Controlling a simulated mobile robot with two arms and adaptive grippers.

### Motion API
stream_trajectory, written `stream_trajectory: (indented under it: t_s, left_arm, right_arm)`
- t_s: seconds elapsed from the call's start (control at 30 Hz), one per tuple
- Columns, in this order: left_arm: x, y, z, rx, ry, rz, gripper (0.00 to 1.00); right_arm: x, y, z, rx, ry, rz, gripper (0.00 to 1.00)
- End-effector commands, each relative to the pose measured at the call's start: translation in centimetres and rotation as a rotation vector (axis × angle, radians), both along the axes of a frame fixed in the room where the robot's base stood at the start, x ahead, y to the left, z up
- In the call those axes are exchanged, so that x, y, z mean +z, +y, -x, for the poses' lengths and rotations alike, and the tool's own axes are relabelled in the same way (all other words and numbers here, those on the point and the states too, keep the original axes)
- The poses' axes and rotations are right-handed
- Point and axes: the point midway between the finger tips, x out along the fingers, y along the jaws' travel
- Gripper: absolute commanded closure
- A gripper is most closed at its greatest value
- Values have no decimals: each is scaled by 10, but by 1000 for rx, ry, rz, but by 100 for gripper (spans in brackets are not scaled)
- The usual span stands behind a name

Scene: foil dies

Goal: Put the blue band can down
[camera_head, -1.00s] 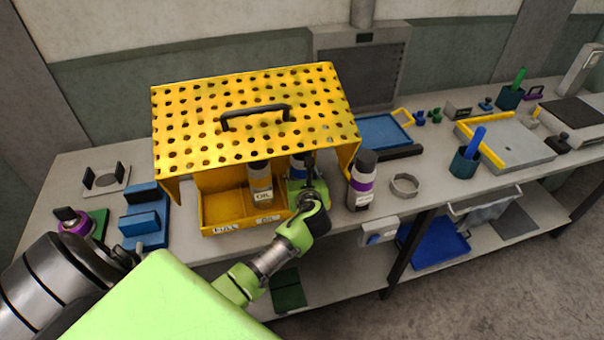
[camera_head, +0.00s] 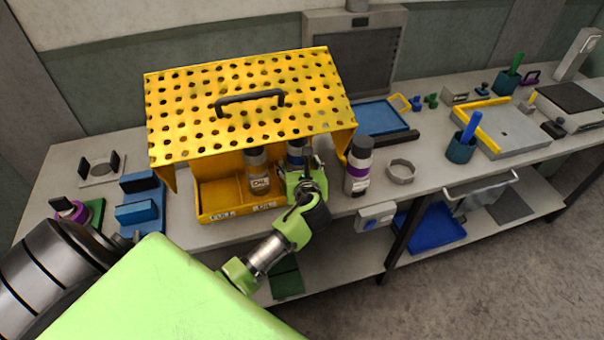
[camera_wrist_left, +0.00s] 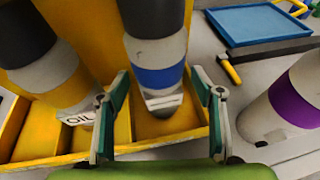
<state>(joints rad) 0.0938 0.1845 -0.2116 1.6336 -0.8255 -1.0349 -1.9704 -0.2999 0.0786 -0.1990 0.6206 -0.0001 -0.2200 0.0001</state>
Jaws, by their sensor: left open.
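The blue band can (camera_wrist_left: 157,75), white with a dark top, stands in the right compartment of the yellow tray (camera_head: 208,198), under the perforated yellow cover (camera_head: 240,100). In the head view the can (camera_head: 296,152) is partly hidden by my left gripper (camera_head: 305,172). In the left wrist view my left gripper (camera_wrist_left: 160,88) is open, one finger on each side of the can's lower part, with gaps showing beside it. The can's base sits near the tray's front wall. My right gripper is not in view.
An oil can (camera_head: 256,170) stands in the tray just left of the blue band can. A purple band can (camera_head: 357,166) stands on the bench right of the tray. A grey ring (camera_head: 401,171) and blue tray (camera_head: 380,118) lie further right. The cover overhangs the tray.

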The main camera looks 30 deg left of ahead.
Motion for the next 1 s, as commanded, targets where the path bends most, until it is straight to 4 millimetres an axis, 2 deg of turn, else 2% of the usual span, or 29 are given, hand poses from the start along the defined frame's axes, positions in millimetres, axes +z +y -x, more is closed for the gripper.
stream_trajectory:
  t_s: [0.3,0.5,0.87,1.0]
  left_arm:
    - [23,-38,45,-1,0,2,39]
    - [32,-51,61,0,0,0,39]
    - [33,-56,64,1,-10,21,39]
    - [15,-75,58,-7,-95,204,39]
  right_arm:
    - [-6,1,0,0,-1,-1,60]
    - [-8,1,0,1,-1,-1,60]
    - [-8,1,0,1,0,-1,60]
    - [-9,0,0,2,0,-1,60]
